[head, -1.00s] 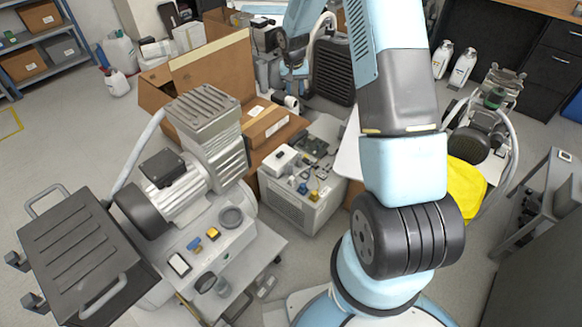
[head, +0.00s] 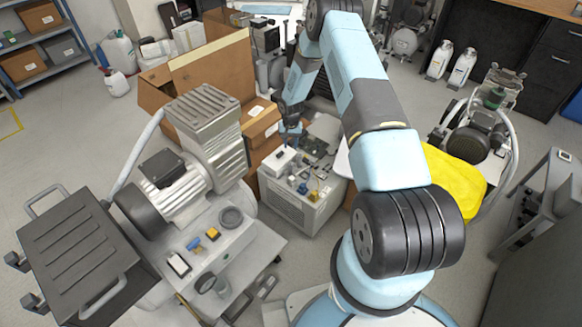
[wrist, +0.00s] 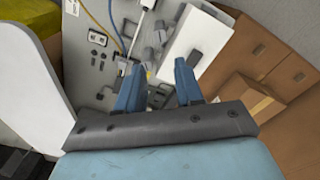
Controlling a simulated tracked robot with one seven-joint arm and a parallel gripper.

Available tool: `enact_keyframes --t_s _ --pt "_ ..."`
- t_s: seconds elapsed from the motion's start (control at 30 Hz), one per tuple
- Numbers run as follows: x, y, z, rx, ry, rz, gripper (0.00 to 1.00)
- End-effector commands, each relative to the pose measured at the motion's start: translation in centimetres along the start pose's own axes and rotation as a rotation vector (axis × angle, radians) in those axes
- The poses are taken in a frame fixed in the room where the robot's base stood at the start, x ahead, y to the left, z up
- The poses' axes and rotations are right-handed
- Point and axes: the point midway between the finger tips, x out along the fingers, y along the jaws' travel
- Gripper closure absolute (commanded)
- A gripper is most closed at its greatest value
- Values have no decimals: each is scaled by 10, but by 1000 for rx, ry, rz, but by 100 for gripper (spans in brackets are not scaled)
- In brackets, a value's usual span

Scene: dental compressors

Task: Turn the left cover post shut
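A light grey unit (head: 292,215) stands at the centre of the head view with small fittings on its top. Its top panel (wrist: 90,75) also shows in the wrist view, with several small grey fittings (wrist: 158,42), a pale rod and a white box (wrist: 195,42). I cannot tell which fitting is the left cover post. My gripper (head: 291,132) is above the far part of this unit. In the wrist view its two blue fingers (wrist: 157,78) are apart with nothing held between them. The fingers hide part of the panel, and contact cannot be told.
An open cardboard box (head: 215,70) and a smaller carton (head: 262,125) stand beside the unit. A grey motor compressor (head: 180,185) and a black box (head: 75,255) are at left. A yellow cloth (head: 455,172) lies at right.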

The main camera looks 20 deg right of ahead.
Motion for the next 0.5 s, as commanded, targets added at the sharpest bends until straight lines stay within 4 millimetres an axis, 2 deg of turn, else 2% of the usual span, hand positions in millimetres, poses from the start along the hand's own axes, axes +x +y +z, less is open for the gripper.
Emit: enact_keyframes --t_s 0.03,0.33,0.5 --pt "8 0 2 3 -4 -1 64" --pt "29 0 4 7 -9 -3 64" --pt "54 0 4 8 -10 -3 64"
